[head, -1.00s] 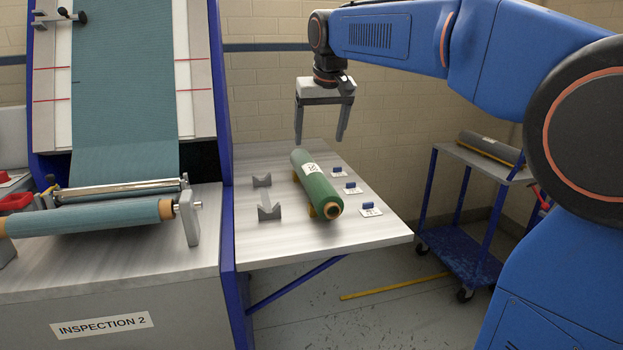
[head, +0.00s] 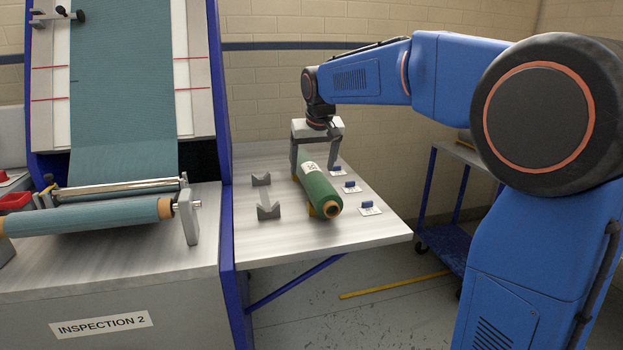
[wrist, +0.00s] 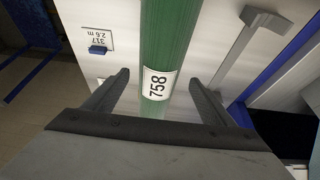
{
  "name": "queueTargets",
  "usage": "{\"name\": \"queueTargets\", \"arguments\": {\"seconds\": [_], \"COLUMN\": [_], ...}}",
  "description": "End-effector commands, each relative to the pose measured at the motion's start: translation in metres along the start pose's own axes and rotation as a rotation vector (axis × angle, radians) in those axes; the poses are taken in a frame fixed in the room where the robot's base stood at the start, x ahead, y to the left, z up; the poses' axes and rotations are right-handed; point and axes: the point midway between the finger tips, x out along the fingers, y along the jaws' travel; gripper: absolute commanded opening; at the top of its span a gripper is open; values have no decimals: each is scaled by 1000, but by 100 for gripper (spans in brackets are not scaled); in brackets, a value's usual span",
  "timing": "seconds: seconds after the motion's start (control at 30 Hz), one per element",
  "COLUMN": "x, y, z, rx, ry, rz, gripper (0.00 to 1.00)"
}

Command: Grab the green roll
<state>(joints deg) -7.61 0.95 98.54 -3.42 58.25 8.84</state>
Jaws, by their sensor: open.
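The green roll (head: 320,192) lies on the metal side table (head: 372,234), on low supports, with a white label near its far end. In the wrist view the green roll (wrist: 165,38) runs up the middle, and its label reads 758. My gripper (head: 315,172) is open over the far part of the roll. In the wrist view its two fingers (wrist: 160,78) stand on either side of the roll, with gaps to it. I cannot tell how far the fingertips reach down beside it. My gripper body hides the roll's far end.
Two grey V-shaped rests (head: 268,209) stand left of the roll. Small blue blocks on white cards (head: 370,208) line its right side. The inspection machine (head: 130,90) with a teal cloth roll (head: 90,218) is at the left. A blue cart (head: 447,240) stands at the right.

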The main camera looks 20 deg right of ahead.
Motion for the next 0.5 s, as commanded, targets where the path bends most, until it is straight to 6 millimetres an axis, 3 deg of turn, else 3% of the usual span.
{"name": "queueTargets", "arguments": {"seconds": [0.5], "x": [51], "y": [2], "z": [-2], "rx": [0], "ry": [-1], "rz": [0], "gripper": [77]}}
